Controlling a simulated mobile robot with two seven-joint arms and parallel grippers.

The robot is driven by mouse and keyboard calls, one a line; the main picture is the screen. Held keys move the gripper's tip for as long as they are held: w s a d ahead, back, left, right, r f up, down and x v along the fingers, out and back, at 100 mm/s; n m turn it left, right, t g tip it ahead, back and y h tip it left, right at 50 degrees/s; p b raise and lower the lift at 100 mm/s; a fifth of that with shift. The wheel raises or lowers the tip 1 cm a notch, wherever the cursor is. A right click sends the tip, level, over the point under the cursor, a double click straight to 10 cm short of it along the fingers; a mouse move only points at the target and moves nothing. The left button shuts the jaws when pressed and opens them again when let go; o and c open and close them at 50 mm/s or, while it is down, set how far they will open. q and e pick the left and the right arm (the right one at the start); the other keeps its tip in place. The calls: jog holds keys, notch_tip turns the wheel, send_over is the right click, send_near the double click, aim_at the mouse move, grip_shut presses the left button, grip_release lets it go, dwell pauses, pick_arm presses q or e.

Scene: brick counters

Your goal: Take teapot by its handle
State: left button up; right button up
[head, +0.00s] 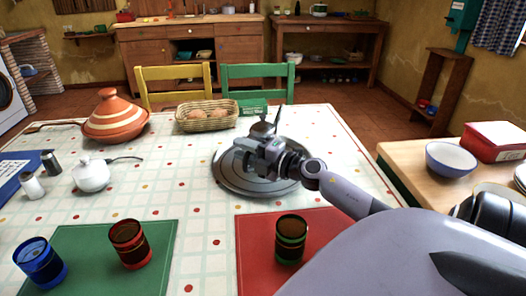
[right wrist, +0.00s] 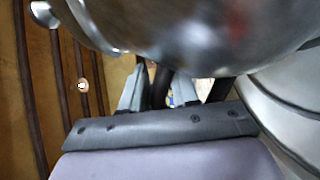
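The teapot (head: 263,129) is a shiny metal pot on the round silver tray (head: 231,182) in the head view. My right gripper (head: 247,151) is in front of it and hides much of its body. In the right wrist view the pot's blurred metal body (right wrist: 200,35) fills the top. There my right gripper's (right wrist: 160,90) two pale fingers stand apart below the body. A dark bar, which looks like the teapot's handle, shows between them; contact is not clear. My left gripper is not in view.
A white pot (head: 91,176), a tagine (head: 115,118) and a basket (head: 207,116) stand on the table. A green-banded glass (head: 291,240) is on the red mat (head: 252,262) in front of the tray. A wooden counter with a bowl (head: 451,159) is at right.

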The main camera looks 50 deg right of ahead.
grip_shut()
jog(key=shift+r, duration=0.2)
dwell(0.9)
jog(key=shift+d+r, duration=0.1)
jog(key=shift+r, duration=0.05)
